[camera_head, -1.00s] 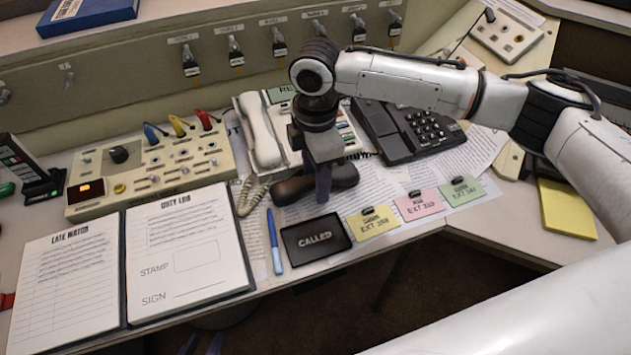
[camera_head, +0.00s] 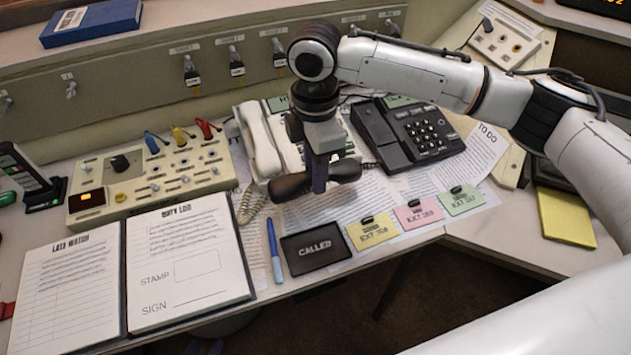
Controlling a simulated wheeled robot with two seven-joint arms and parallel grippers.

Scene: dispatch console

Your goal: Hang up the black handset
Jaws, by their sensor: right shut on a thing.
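The black handset (camera_head: 345,171) is held crosswise above the papers in front of the phones. My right gripper (camera_head: 320,178) points down and is shut around its middle, hiding part of it. The black desk phone (camera_head: 418,135) with its keypad stands behind and to the right of the handset. Its long cradle side, at the left of the keypad, is empty. The handset is apart from the phone. My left gripper (camera_head: 203,347) shows only as two dark fingertips at the bottom edge, below the desk front; they look apart and empty.
A cream phone (camera_head: 259,142) with its handset on stands just left of my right gripper. A black CALLED tray (camera_head: 316,248), a blue pen (camera_head: 273,245) and coloured cards (camera_head: 418,213) lie in front. A switch panel (camera_head: 150,178) and an open log book (camera_head: 186,255) fill the left.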

